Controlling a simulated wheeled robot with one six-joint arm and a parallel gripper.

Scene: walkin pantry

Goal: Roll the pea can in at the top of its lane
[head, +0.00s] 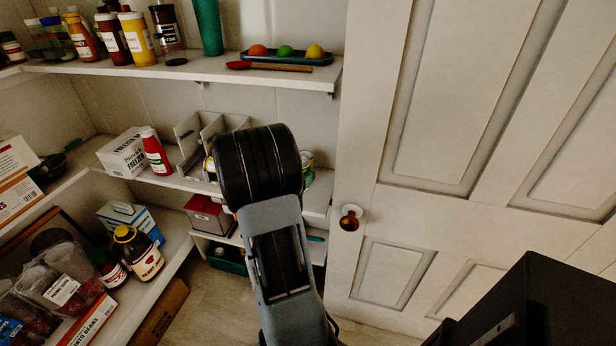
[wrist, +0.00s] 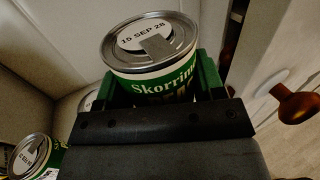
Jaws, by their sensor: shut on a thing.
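My gripper (wrist: 158,82) is shut on a can (wrist: 150,62) with a green Skorrin label and a silver lid dated 15 SEP 28. The can's sides are between the green fingers, its lid facing the camera; its contents wording is hidden. A second can (wrist: 32,155) shows at the lower left of the wrist view. In the head view my black wrist hides the gripper. A piece of a can (head: 308,166) shows right of the wrist; I cannot tell if it is the held one. A grey rack with upright dividers (head: 188,132) stands on the middle shelf, partly hidden behind my wrist.
The upper shelf (head: 200,69) above holds bottles and a blue tray (head: 287,58) with a red spoon (head: 240,66) at its edge. A ketchup bottle (head: 154,151) and freezer box (head: 123,153) stand left of the rack. A door (head: 440,205) with a knob (head: 350,217) is at right.

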